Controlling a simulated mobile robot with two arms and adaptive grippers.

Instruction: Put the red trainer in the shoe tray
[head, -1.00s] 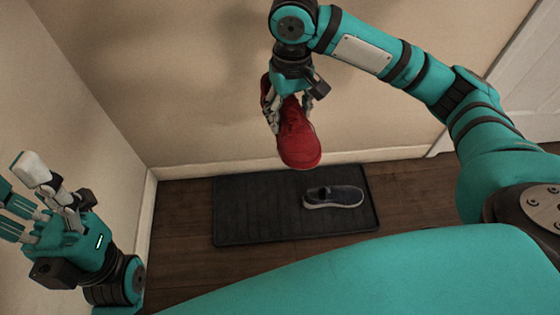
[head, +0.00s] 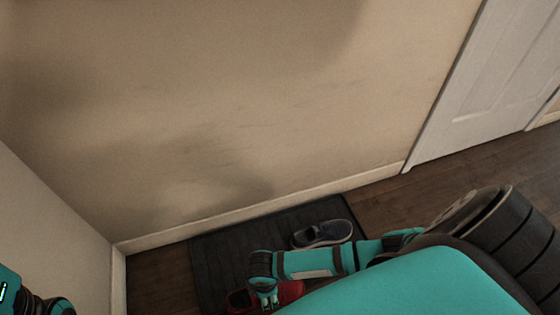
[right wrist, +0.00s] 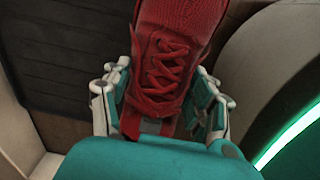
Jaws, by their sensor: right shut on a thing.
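The red trainer (head: 291,291) is at the bottom of the head view, partly hidden by my right arm. My right gripper (head: 267,297) is shut on it. The right wrist view shows the trainer's red laced upper (right wrist: 165,70) between the fingers (right wrist: 167,105). The shoe tray (head: 240,246) is a dark ribbed mat-like tray on the floor by the wall. The trainer appears over or beside its near part; whether it touches the tray I cannot tell. Of my left arm only a bit of the wrist shows at the lower left corner; its fingers are out of frame.
A dark blue-grey shoe (head: 322,233) sits at the right part of the tray. A beige wall with a skirting board (head: 290,201) runs behind the tray. Wooden floor (head: 420,190) is open to the right, before a white door (head: 490,85). The tray's back left part is bare.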

